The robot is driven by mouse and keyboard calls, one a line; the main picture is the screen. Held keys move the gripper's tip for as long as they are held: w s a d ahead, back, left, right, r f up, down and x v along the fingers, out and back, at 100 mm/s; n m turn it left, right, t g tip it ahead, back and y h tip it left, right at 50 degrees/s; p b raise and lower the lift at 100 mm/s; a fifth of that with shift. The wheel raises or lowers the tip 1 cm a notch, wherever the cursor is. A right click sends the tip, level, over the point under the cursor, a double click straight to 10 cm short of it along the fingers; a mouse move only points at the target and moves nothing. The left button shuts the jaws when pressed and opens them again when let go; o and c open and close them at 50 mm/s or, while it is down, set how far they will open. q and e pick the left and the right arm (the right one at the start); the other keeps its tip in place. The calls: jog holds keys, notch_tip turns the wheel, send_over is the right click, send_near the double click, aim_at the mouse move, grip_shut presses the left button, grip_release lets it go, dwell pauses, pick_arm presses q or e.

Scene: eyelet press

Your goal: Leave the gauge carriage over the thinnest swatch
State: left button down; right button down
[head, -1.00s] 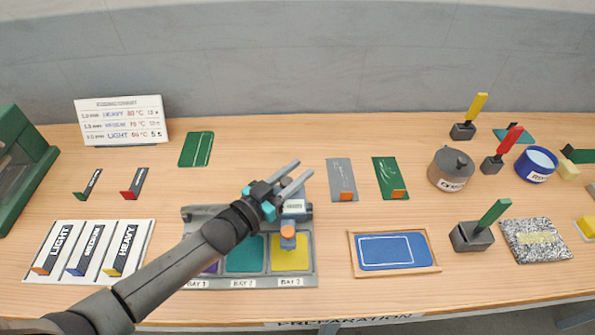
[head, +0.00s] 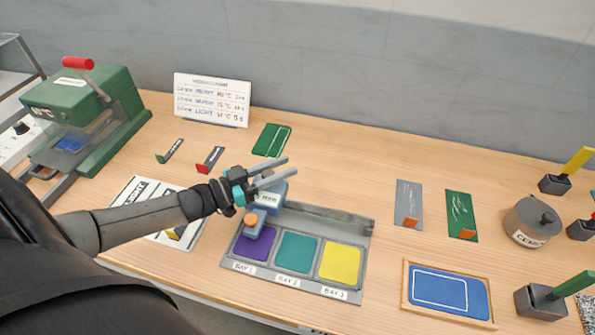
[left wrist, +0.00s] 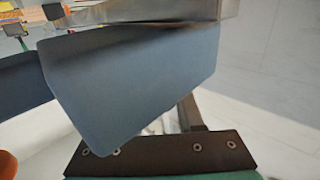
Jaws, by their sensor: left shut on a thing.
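The gauge (head: 366,262) is a grey tray with three swatches in a row. The purple swatch (head: 256,246) lies in Bay 1, the teal swatch (head: 296,252) in Bay 2 and the yellow swatch (head: 341,263) in Bay 3. The blue-grey gauge carriage (head: 272,199) with its orange knob stands at the Bay 1 end, its front part over the back of the purple swatch. Its display is too small to read. My left gripper (head: 291,167) is shut on the carriage; the blue-grey block fills much of the left wrist view (left wrist: 130,85). My right gripper is out of view.
A green press (head: 85,110) with a red handle stands at the far left. A settings board (head: 212,98) stands behind. Labelled cards (head: 130,195) lie left of the gauge, partly behind my arm. A blue framed panel (head: 448,292), swatch cards and a cement pot (head: 530,222) are to the right.

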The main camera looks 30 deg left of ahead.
aim_at(261, 201)
pick_arm(q)
jog(key=shift+a, duration=0.2)
jog(key=c, duration=1)
grip_release()
jog(key=o, duration=0.3)
jog(key=shift+s+a, duration=0.1)
jog(key=shift+a, duration=0.05)
jog(key=shift+o, duration=0.8)
jog(key=shift+v, duration=3.65)
jog(key=shift+r+p, duration=0.1)
jog(key=shift+p, duration=0.25)
